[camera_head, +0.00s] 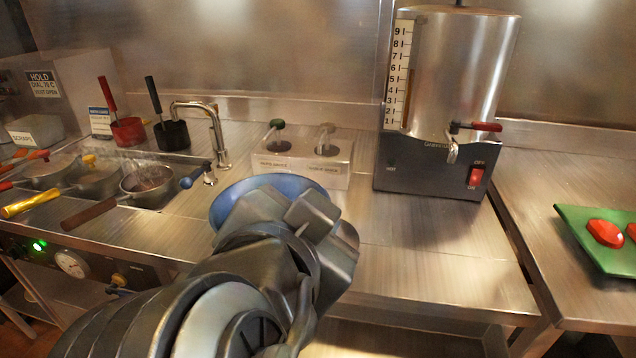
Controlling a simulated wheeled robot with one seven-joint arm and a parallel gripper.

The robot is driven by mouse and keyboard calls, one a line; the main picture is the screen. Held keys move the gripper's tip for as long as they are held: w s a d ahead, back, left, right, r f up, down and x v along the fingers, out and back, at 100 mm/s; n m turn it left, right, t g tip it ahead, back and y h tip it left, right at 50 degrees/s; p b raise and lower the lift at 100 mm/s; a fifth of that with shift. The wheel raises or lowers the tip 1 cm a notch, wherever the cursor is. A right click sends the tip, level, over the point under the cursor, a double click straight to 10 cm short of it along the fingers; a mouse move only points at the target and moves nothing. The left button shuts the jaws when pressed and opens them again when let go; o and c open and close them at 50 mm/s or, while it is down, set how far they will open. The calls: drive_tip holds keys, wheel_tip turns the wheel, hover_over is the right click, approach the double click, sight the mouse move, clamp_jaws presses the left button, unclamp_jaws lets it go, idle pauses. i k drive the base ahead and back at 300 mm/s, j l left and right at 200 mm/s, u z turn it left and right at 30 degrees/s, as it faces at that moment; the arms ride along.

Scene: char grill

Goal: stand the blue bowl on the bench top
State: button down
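The blue bowl (231,204) shows just beyond my gripper, over the middle of the steel bench top (430,255). Its upper rim and left side are visible, and its lower right part is hidden. My gripper (312,218) overlaps the bowl in the picture and covers much of it. The fingertips are hidden by the gripper's own body, so I cannot tell whether they are closed on the bowl's rim. I also cannot tell whether the bowl touches the bench.
A two-pump sauce box (303,166) stands behind the bowl. A steel urn (450,100) with a red-handled tap stands right of it. Pots (150,181) and a tap (216,135) are at left. A green tray (600,255) is far right. Bench below the urn is clear.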

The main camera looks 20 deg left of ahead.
sight(209, 220)
drive_tip(key=i+j, duration=0.15)
drive_tip(key=j, duration=0.2)
drive_tip(key=i+j, duration=0.2)
drive_tip(key=j, duration=0.15)
drive_tip(key=j+z, duration=0.15)
drive_tip(key=j, duration=0.15)
drive_tip(key=i+j+z, duration=0.15)
drive_tip(key=j, duration=0.2)
